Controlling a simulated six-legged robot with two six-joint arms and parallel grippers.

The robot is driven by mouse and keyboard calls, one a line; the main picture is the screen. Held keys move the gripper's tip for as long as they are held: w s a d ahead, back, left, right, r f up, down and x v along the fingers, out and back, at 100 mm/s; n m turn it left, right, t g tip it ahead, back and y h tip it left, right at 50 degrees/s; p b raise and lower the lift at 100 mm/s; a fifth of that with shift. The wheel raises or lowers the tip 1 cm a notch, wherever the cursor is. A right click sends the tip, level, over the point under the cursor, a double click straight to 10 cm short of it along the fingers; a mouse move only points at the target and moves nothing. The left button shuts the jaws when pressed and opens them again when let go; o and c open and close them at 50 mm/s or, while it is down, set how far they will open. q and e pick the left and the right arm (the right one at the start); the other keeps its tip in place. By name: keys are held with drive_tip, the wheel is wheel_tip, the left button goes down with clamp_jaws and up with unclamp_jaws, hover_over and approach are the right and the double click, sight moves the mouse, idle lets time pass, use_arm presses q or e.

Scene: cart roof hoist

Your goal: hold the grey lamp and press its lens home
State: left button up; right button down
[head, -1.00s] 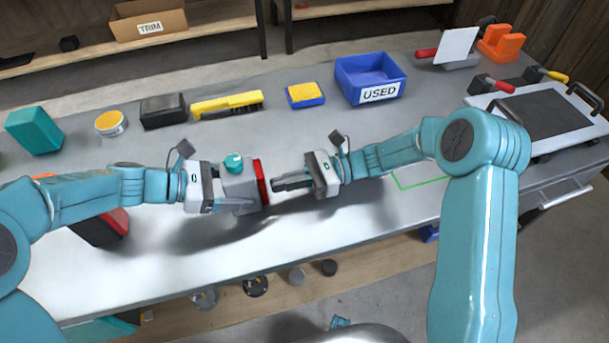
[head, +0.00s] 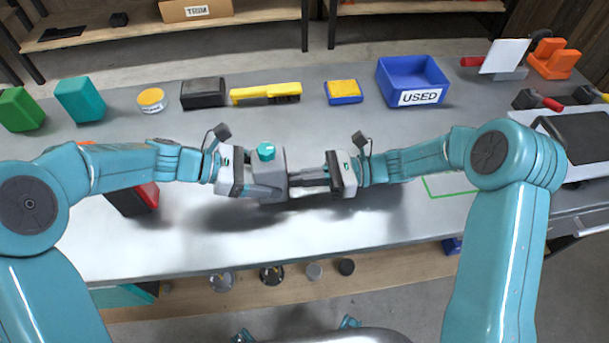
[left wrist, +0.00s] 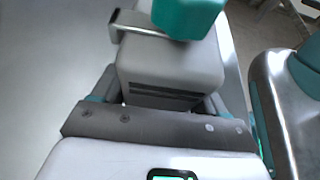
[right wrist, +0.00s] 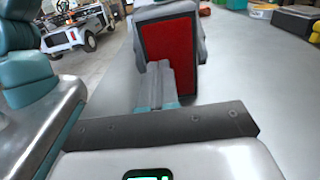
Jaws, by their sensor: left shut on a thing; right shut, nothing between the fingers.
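The grey lamp (head: 274,178) with a teal knob (head: 266,151) is held above the bench in the head view. My left gripper (head: 262,189) is shut on the lamp from its left side; the lamp also fills the top of the left wrist view (left wrist: 170,65). The red lens (right wrist: 169,50) sits in the lamp's end face in the right wrist view. My right gripper (head: 297,180) is shut with nothing between its fingers. Its fingertips (right wrist: 158,72) are at the lens in the right wrist view; I cannot tell whether they touch it.
The bench (head: 340,240) is clear below the grippers. Along its back stand a yellow brush (head: 265,93), a sponge (head: 343,91) and a blue USED bin (head: 411,77). A red and black object (head: 135,199) lies below my left arm. A green outline (head: 445,187) marks the right.

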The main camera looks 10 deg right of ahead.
drive_tip(key=d, duration=1.4)
